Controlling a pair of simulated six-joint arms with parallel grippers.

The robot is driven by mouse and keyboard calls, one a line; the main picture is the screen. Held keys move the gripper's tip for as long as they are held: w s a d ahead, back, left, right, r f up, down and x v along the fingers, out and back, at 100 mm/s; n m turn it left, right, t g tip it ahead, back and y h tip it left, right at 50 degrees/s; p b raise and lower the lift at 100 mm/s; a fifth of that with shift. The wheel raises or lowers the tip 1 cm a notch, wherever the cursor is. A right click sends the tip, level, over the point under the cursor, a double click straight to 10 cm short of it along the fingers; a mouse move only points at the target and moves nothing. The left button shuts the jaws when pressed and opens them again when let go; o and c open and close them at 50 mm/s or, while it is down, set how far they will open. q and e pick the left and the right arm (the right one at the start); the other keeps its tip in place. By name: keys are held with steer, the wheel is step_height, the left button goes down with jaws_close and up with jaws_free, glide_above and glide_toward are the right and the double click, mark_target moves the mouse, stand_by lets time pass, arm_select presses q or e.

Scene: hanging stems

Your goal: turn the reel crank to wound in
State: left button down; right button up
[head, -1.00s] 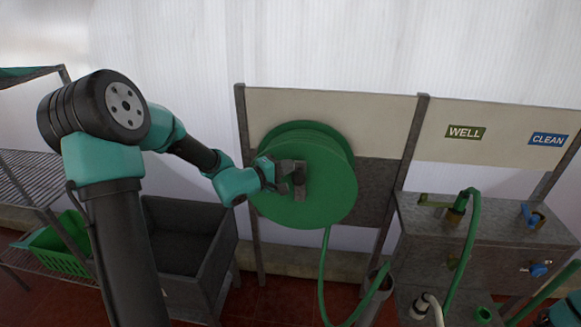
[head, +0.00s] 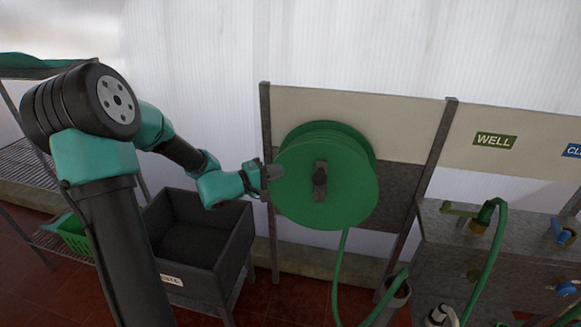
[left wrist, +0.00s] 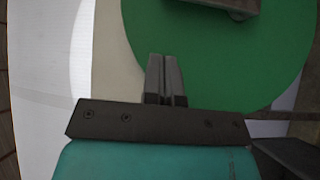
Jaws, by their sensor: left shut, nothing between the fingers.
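The green hose reel (head: 345,190) is mounted on a post-and-panel stand in the middle of the head view. Its grey crank (head: 320,180) sits on the reel's front face and stands roughly upright. My left gripper (head: 275,172) is at the reel's left edge, apart from the crank, with its fingers shut and empty. In the left wrist view the shut fingers (left wrist: 164,80) show against the green reel face (left wrist: 225,60), and part of the crank (left wrist: 225,5) shows at the top edge. My right gripper is not in view.
A green hose (head: 340,270) hangs from the reel. A grey bin (head: 200,240) stands below my left arm. At right is a metal bench (head: 440,235) with taps under a WELL sign (head: 495,140). A green basket (head: 73,234) sits on the left rack.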

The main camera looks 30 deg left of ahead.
arm_select(q)
steer(key=shift+v, duration=1.7)
steer(key=s+d+f+m+g+y, duration=0.15)
steer(key=s+d+f+g, duration=0.35)
steer(key=f, duration=0.5)
steer(key=s+d+f+m+g, duration=0.35)
steer(key=s+f+g, duration=0.2)
steer(key=f, duration=0.55)
steer(key=s+d+f+m+g, duration=0.1)
steer(key=s+d+f+g, duration=0.4)
steer(key=f, duration=0.5)
steer(key=w+d+f+m+y, duration=0.2)
steer(key=d+f+m, duration=0.3)
steer(key=d+f, duration=0.2)
steer(key=shift+w+f, duration=0.2)
steer(key=shift+f, duration=0.2)
